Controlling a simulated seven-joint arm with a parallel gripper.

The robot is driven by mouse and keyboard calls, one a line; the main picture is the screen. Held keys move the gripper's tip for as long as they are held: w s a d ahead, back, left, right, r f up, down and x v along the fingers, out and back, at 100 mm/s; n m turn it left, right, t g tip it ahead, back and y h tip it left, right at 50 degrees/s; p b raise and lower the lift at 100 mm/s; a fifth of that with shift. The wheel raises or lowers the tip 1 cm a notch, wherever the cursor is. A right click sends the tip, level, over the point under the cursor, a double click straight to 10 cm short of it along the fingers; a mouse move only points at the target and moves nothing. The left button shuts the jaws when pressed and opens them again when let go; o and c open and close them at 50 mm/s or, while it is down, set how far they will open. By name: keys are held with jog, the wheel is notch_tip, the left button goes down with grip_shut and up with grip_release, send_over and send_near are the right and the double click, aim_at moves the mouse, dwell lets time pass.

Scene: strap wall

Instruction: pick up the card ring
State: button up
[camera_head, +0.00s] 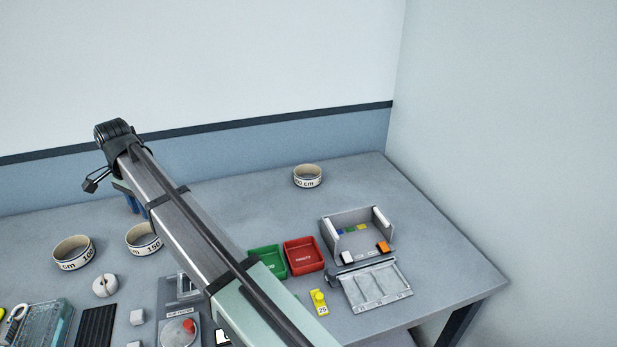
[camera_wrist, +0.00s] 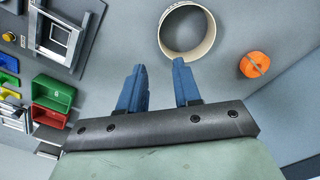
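Three cream card rings with dark lettering stand on the grey bench in the head view: one at far left (camera_head: 73,264), one just left of my arm (camera_head: 134,250) and one at the back right (camera_head: 307,183). The wrist view shows one ring (camera_wrist: 163,42), seen from above into its opening; it appears to be the one beside my arm. My gripper (camera_wrist: 158,66) has two blue fingers apart with nothing between them. The ring lies just beyond the fingertips. In the head view my gripper (camera_head: 131,199) is partly hidden by my arm, above the bench near that ring.
An orange round object (camera_wrist: 255,64) lies right of the ring in the wrist view. Green (camera_head: 267,262) and red trays (camera_head: 304,257), a grey holder (camera_head: 358,237) and a tester (camera_head: 180,330) occupy the front and right. The back wall bounds the bench.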

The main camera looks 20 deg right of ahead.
jog(key=m, duration=0.8)
send_over(313, 179)
jog(key=f, duration=0.7)
jog(key=shift+s+d+f, duration=0.15)
jog(key=shift+d, duration=0.15)
jog(key=shift+w+a+f, duration=0.1)
jog(key=shift+a+f, duration=0.05)
jog(key=shift+f, duration=1.2)
jog(key=shift+w+a+f, duration=0.1)
jog(key=shift+a+f, duration=0.05)
jog(key=shift+f, duration=1.15)
jog(key=shift+c, duration=0.2)
grip_shut()
